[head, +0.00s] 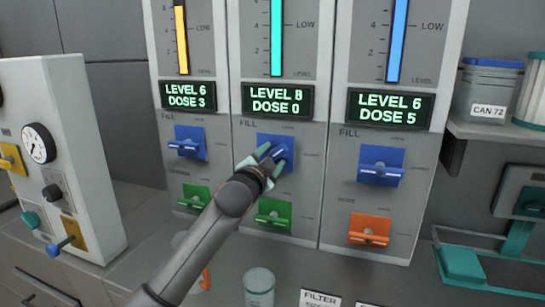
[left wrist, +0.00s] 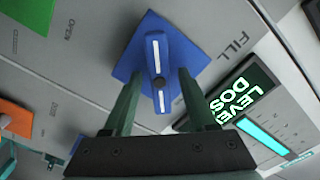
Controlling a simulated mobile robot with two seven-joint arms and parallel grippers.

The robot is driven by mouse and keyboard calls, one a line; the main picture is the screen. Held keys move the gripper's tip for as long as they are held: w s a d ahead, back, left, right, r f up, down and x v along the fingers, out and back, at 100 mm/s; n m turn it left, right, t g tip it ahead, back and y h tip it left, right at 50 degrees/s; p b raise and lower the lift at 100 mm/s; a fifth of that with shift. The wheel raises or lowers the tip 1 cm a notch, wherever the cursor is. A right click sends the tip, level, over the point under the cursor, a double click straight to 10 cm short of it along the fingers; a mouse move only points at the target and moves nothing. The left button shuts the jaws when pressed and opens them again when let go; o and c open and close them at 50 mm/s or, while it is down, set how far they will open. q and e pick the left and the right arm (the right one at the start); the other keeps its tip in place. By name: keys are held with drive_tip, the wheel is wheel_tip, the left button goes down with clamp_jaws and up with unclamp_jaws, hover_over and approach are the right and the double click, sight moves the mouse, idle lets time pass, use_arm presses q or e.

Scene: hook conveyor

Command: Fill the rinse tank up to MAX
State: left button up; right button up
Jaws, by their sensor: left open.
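Three tank panels stand side by side, with orange, teal and blue level columns. The left display (head: 188,95) reads LEVEL 6, DOSE 3. The middle display (head: 277,101) reads LEVEL 8, DOSE 0. The right display (head: 390,107) reads LEVEL 6, DOSE 5. My left gripper (head: 264,162) is at the middle panel's blue FILL valve (head: 287,141). In the left wrist view its open fingers (left wrist: 158,85) stand either side of the blue handle (left wrist: 160,60), which lies diagonally to its plate. Contact cannot be told. Tank names and the tops of the columns are out of view.
Blue FILL valves (head: 191,143) (head: 380,166) sit on the outer panels. Lower valves are green (head: 273,214) and orange (head: 369,230). A gauge box (head: 58,150) stands left. A shelf (head: 490,131) with cans is at right. A clear beaker (head: 259,285) stands below.

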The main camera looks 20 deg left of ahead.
use_arm(q)
drive_tip(key=shift+w, duration=0.3)
clamp_jaws()
idle(0.4)
